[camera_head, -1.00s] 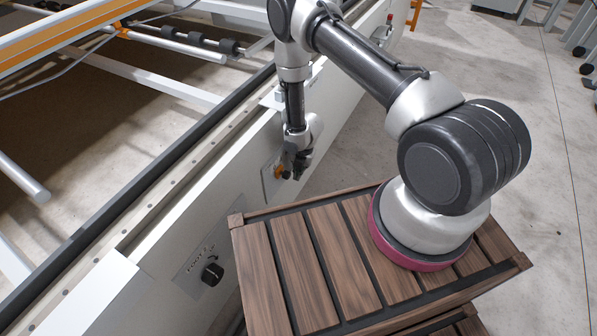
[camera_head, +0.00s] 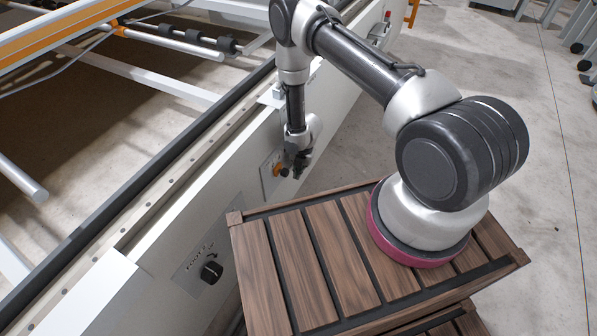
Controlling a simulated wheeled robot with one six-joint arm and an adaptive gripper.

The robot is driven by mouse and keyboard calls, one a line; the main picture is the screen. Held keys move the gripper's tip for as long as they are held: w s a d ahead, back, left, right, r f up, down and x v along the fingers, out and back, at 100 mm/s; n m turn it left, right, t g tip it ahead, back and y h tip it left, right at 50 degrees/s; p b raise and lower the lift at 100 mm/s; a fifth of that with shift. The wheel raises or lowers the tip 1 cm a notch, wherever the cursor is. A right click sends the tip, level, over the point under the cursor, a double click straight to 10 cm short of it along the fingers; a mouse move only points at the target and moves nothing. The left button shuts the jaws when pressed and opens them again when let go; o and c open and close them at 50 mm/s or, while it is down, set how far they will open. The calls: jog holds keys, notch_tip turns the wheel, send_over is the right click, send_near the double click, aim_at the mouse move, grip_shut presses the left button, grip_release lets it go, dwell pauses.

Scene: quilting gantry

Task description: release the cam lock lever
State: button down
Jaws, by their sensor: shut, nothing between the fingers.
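My gripper (camera_head: 299,168) points down beside the white side panel of the gantry, above the far left corner of the wooden deck. It is shut with nothing between its fingers. Just left of the fingertips, a small orange part (camera_head: 277,168) with a dark piece at its right sits on a grey plate on the panel. It may be the cam lock lever, but it is small and my gripper partly covers it. I cannot tell whether the fingers touch it.
A black knob (camera_head: 211,272) on a labelled plate sits nearer on the same white panel (camera_head: 180,232). My arm stands over the slatted wooden deck (camera_head: 285,260). A small red part (camera_head: 388,16) shows at the panel's far end.

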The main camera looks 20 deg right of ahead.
jog(key=shift+r, duration=0.15)
dwell(0.4)
notch_tip(320, 180, up, 12)
jog(key=d, duration=0.2)
jog(key=s+d+r+m+g+h, duration=0.3)
jog(key=s+d+r+m, duration=0.3)
jog(key=s+m, duration=0.45)
jog(key=s+d+r+m+t, duration=0.2)
jog(key=s+r+m, duration=0.4)
jog(key=r, duration=1)
jog(key=s+d+r+m+t+y, duration=0.1)
jog(key=s+r+m, duration=0.5)
jog(key=r, duration=1)
jog(key=s+d+r+m+t, duration=0.3)
jog(key=s+r+m, duration=0.3)
jog(key=r, duration=1)
jog(key=shift+d+t+y, duration=0.2)
jog(key=shift+t+y, duration=0.1)
jog(key=shift+s, duration=0.1)
